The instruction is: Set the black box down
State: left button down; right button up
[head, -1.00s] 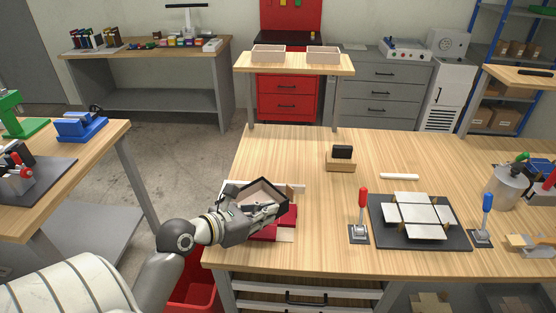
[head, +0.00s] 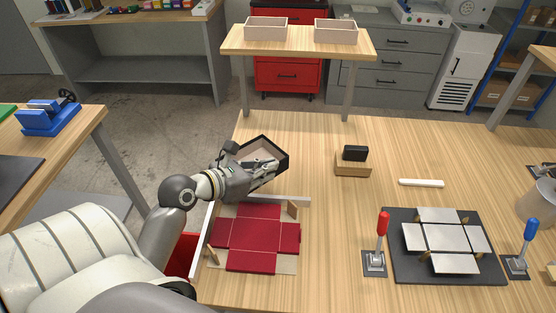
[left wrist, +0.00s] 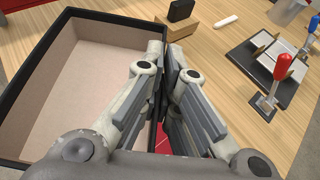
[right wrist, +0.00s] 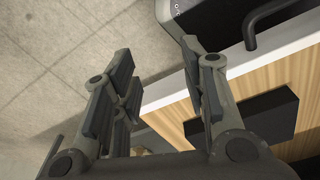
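The black box (head: 281,164) is an open tray with black outer walls and a pale beige inside. My left gripper (head: 268,167) is shut on one of its side walls. In the left wrist view the box (left wrist: 40,57) fills the left side, and the fingers (left wrist: 167,85) pinch its right wall. The box is tilted at the table's back left edge, behind the red blank; I cannot tell whether it touches the wood. My right gripper (right wrist: 160,95) is open and empty, with floor and a drawer edge behind it.
A red cross-shaped blank (head: 258,236) lies in a pale frame in front of the box. A black block on a wooden stand (head: 352,170), a white stick (head: 421,183) and a black plate with grey flaps (head: 400,268) stand to the right. Bare tabletop (head: 315,150) lies between the box and the stand.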

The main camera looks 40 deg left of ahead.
aim_at(274, 155)
pick_arm(q)
jog(key=w+a+f, duration=0.1)
jog(key=w, duration=0.2)
jog(key=w+a+f, duration=0.1)
jog(key=w, duration=0.2)
jog(key=w+a+f, duration=0.1)
jog(key=w+f, duration=0.1)
jog(key=shift+w+a, duration=0.3)
jog(key=shift+w, duration=0.1)
jog(key=w+f, duration=0.1)
jog(key=f, duration=0.1)
jog(key=w+a+f, duration=0.1)
jog(key=w+f, duration=0.1)
jog(key=shift+w+a+f, duration=0.2)
jog(key=shift+f, duration=0.2)
jog(key=shift+w+a+f+b, duration=0.2)
jog(key=shift+w+f+b, duration=0.1)
jog(key=shift+w+f, duration=0.3)
jog(key=shift+s+f, duration=0.15)
jog(key=shift+f, duration=1.35)
jog(key=shift+f, duration=0.1)
jog(key=c, duration=1.6)
grip_release()
jog(key=shift+c, duration=0.2)
